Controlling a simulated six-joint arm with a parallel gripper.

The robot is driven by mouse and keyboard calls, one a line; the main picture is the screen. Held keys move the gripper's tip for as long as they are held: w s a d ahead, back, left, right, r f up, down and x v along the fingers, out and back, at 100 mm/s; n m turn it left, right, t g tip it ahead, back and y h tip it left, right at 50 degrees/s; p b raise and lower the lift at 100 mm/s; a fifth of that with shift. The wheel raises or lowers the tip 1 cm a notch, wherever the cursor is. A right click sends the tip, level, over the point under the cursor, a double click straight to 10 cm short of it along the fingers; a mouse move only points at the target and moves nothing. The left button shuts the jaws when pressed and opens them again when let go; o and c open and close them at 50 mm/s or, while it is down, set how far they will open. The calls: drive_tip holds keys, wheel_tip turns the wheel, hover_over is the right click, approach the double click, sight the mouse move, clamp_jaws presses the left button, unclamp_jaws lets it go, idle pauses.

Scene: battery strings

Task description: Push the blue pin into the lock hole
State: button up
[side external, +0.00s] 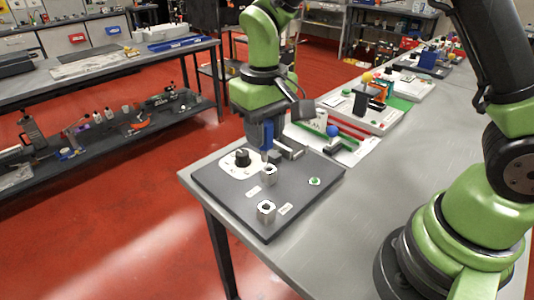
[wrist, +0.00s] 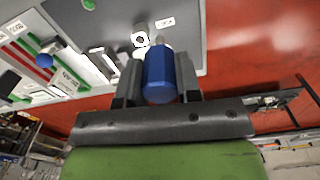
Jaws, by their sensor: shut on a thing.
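The blue pin (side external: 267,136) is held upright in my gripper (side external: 272,153), above the dark grey board (side external: 225,190). In the wrist view the blue pin (wrist: 160,77) sits between the two fingers of my gripper (wrist: 160,82), which are shut on it. A square metal block with a dark round hole (side external: 268,175) stands on the board just below and in front of the gripper. A block with a hole also shows in the wrist view (wrist: 140,39), beside the pin's far end. The pin's tip is partly hidden, and I cannot tell whether it touches anything.
A second metal block (side external: 266,211) stands nearer the board's front corner. A black knob (side external: 242,157) on a white plate and a green button (side external: 314,182) are also on the board. Other task boards (side external: 365,118) lie behind. The metal table (side external: 385,185) is clear at right.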

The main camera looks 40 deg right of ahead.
drive_tip(key=shift+m, duration=0.6)
drive_tip(key=w+d, duration=0.1)
drive_tip(key=d, duration=0.1)
drive_tip(key=w+d, duration=0.2)
drive_tip(key=shift+w+d+r, duration=0.2)
drive_tip(key=shift+d, duration=0.2)
drive_tip(key=shift+f, duration=0.1)
drive_tip(key=shift+f, duration=2.8)
drive_tip(key=shift+f, duration=2.4)
drive_tip(key=o, duration=1.1)
